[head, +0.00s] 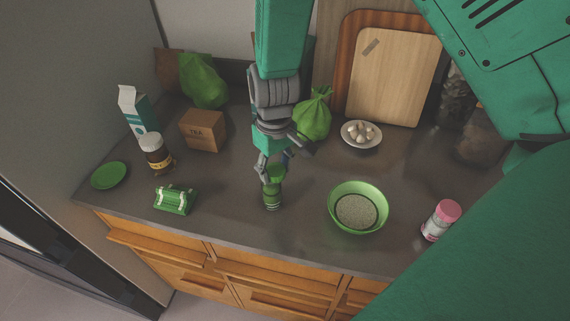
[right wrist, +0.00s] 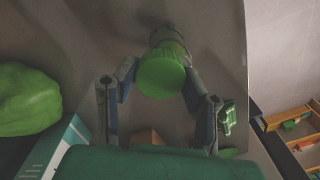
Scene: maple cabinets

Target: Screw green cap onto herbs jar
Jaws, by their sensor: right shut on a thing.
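The herbs jar (head: 272,197) stands upright on the dark counter, near its front edge. The green cap (head: 275,173) is at the jar's top, between the fingers of my right gripper (head: 273,165). In the right wrist view the cap (right wrist: 162,77) is a round green disc in line with the jar (right wrist: 168,42) beyond it. My right gripper (right wrist: 160,80) is shut on the cap, one finger on each side. I cannot tell whether the cap touches the jar's rim or how level it sits. My left gripper is not in view.
Left of the jar are a green bundle (head: 175,199), a brown jar (head: 156,154), a green plate (head: 109,175), a carton (head: 137,112) and a tea box (head: 202,131). Right are a green bowl (head: 334,194), a pink-lidded jar (head: 441,220) and a garlic dish (head: 361,145). Green bags stand behind.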

